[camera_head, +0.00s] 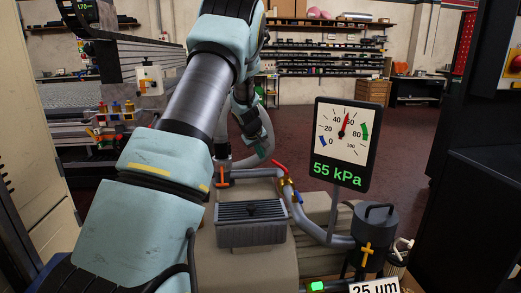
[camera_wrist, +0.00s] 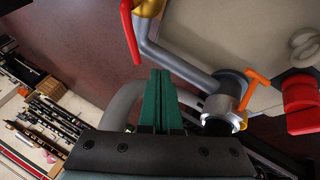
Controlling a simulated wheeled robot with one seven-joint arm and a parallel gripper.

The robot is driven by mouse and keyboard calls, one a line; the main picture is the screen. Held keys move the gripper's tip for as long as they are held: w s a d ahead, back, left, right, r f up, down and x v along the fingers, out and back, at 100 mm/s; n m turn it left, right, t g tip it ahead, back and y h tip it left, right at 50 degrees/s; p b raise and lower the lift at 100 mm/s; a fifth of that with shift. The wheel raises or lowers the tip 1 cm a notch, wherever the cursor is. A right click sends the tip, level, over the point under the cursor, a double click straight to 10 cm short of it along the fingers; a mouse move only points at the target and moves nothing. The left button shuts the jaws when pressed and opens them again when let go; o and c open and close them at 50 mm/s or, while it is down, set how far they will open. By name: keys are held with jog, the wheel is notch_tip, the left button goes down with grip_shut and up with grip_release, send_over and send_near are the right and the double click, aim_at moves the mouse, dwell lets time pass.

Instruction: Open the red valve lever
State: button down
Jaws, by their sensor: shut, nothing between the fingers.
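The red valve lever (camera_head: 280,167) sits on a brass valve body (camera_head: 287,183) on the grey pipe, in the middle of the head view. In the wrist view the red lever (camera_wrist: 131,30) is at the top, beyond the fingertips and left of the brass body (camera_wrist: 148,8). My gripper (camera_wrist: 160,73) has its green fingers together, with nothing visible between them. In the head view my gripper (camera_head: 263,151) is above and left of the red lever, apart from it.
An orange lever (camera_head: 222,177) is on the pipe to the left; it also shows in the wrist view (camera_wrist: 255,86). A gauge display (camera_head: 342,145) reads 55 kPa. A dark canister (camera_head: 375,226) stands at the right. A ribbed grey box (camera_head: 250,222) is in front.

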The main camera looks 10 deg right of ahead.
aim_at(276, 162)
jog(key=w+d+f+p, duration=0.1)
jog(key=w+d+f, duration=0.2)
jog(key=d+f, duration=0.2)
jog(key=shift+w+p, duration=0.35)
jog(key=shift+w, duration=0.05)
jog(key=shift+d, duration=0.1)
jog(key=m+b, duration=0.1)
jog(key=b, duration=0.1)
jog(key=w+d+m+g+h+b, duration=0.1)
jog(key=m, duration=0.1)
jog(key=shift+w+d+h+b, duration=0.1)
jog(key=shift+h+b, duration=0.2)
jog(key=shift+b, duration=0.05)
